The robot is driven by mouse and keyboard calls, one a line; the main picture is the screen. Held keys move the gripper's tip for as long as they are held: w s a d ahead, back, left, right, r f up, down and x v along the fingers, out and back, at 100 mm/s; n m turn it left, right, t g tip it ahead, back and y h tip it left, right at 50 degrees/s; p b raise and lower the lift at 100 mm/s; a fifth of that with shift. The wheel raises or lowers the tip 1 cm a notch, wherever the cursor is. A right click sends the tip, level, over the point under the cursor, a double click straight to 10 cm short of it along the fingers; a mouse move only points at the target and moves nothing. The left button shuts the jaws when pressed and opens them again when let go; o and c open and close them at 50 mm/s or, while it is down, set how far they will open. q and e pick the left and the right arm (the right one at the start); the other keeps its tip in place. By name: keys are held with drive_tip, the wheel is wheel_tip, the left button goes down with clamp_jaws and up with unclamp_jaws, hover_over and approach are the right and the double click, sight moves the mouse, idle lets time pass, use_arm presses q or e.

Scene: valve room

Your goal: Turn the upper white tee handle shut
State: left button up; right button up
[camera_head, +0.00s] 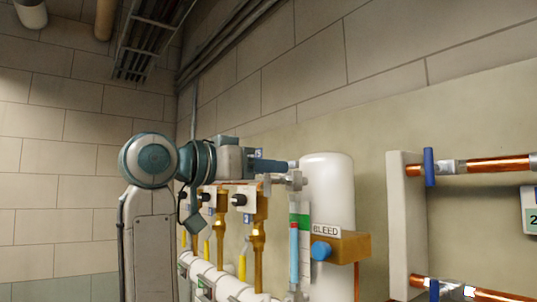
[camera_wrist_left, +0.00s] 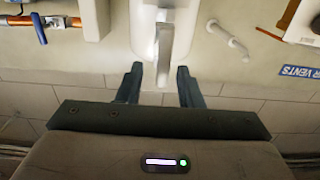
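My left gripper (camera_head: 290,165) reaches in from the left at the top of the sight glass (camera_head: 294,250), beside the white tank (camera_head: 328,190). A pale fitting (camera_head: 291,181) shows just below its fingertips and looks like the upper tee handle. In the left wrist view my left gripper (camera_wrist_left: 159,82) is open, its two dark fingers apart. A pale bar, apparently the handle (camera_wrist_left: 165,62), lies between their tips, with a gap visible on each side. I cannot tell its depth or whether anything touches. My right gripper is in neither view.
A blue BLEED knob (camera_head: 321,251) sits on a brass block right of the sight glass. Brass valves (camera_head: 258,215) with yellow handles stand left. Copper pipes (camera_head: 497,165) with blue handles (camera_head: 429,167) run at the right.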

use_arm(q)
drive_tip(key=shift+w+d+f, duration=0.1)
drive_tip(key=shift+w+d, duration=0.1)
drive_tip(key=shift+w, duration=0.1)
clamp_jaws()
